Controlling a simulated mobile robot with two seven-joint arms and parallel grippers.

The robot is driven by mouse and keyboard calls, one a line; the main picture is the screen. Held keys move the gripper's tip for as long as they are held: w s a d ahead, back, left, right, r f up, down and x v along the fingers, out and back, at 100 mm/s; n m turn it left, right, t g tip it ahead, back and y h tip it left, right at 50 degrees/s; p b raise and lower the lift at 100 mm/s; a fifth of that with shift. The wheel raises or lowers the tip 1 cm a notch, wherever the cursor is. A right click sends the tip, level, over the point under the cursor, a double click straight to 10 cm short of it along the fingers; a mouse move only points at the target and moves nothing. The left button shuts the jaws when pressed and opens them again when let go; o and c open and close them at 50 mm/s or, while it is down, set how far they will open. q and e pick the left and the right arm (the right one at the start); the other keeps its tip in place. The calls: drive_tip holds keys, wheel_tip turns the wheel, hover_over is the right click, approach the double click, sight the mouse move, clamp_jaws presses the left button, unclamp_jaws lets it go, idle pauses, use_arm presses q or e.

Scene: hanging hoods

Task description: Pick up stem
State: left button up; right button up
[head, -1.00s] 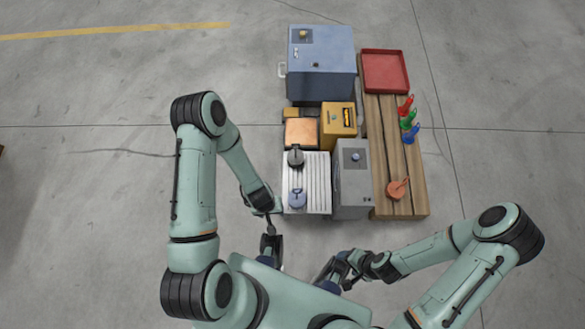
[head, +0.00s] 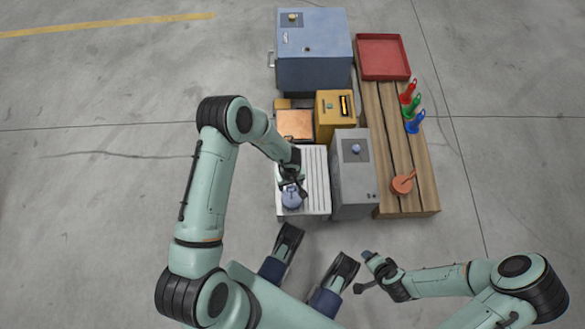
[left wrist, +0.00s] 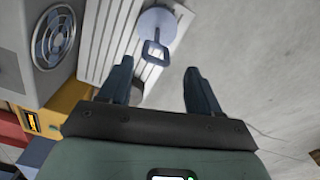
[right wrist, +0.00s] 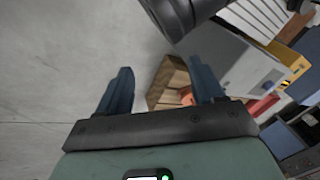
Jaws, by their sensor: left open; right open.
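No part is plainly recognisable as the stem. A blue-grey round piece with a loop handle (head: 291,197) sits on the white slatted top (head: 316,180); it also shows in the left wrist view (left wrist: 157,22). My left gripper (head: 293,188) is over this top, close to the piece. Its two fingers are apart in the left wrist view (left wrist: 160,85), with the handle ahead of the gap. A dark piece (left wrist: 137,91) shows partly by the left finger; my arm hides that spot in the head view. My right gripper (head: 364,272) is open and empty, away from the objects.
A grey box (head: 352,180) stands right of the slatted top. A yellow box (head: 335,118) and a blue cabinet (head: 313,60) stand behind. The wooden bench (head: 392,155) holds a red tray (head: 383,57), several coloured pieces and an orange round piece (head: 402,184). Floor is clear at left.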

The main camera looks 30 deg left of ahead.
sight(290, 187)
use_arm(q)
wheel_tip(290, 187, down, 2)
drive_tip(key=shift+f+b, duration=0.25)
drive_tip(key=shift+b, duration=0.05)
wheel_tip(290, 187, down, 5)
drive_tip(key=shift+w+a+b, duration=0.1)
drive_tip(key=shift+w+b, duration=0.05)
drive_tip(key=shift+b, duration=0.85)
clamp_jaws()
use_arm(e)
drive_tip(key=s+d+f+g, duration=0.1)
drive_tip(key=s+f, duration=0.2)
drive_tip(key=f, duration=0.1)
drive_tip(key=shift+s+d+f, duration=0.15)
drive_tip(key=shift+s+f, duration=0.05)
drive_tip(key=shift+f, duration=0.2)
